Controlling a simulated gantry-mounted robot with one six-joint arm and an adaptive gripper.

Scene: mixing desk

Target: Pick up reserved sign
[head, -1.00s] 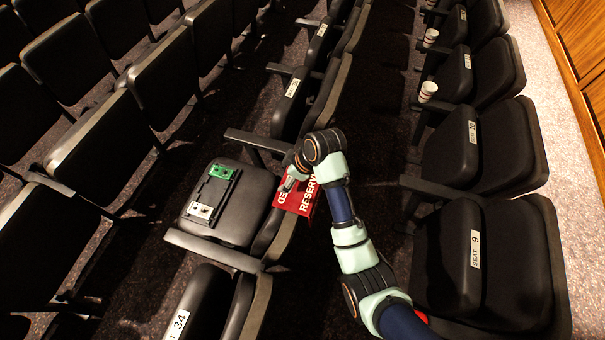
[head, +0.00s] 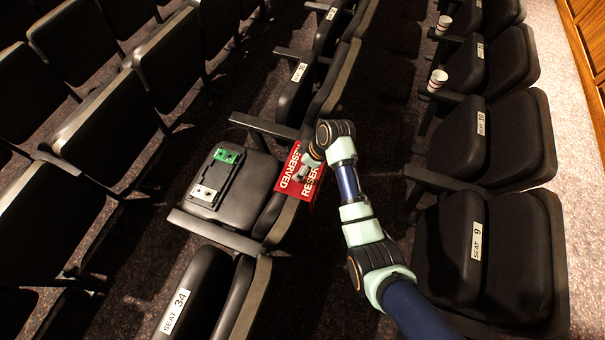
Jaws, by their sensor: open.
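The reserved sign (head: 289,178) is red with white lettering. It sits folded over the top of a black seat's backrest (head: 273,221), near the middle of the head view, with both lettered faces partly showing. My gripper (head: 303,172) is over the upper part of the sign, at its ridge, with the jaws open. The wrist and gripper hide part of the sign. The fingertips are small and dark here, so I cannot tell whether they touch it.
The folded-down seat (head: 244,206) holds a black device with a green end (head: 228,156) and a white end (head: 204,194). Armrests (head: 215,233) flank it. Seat rows stand on both sides, with striped cups (head: 437,79) at the right row. The dark aisle floor (head: 385,165) is open.

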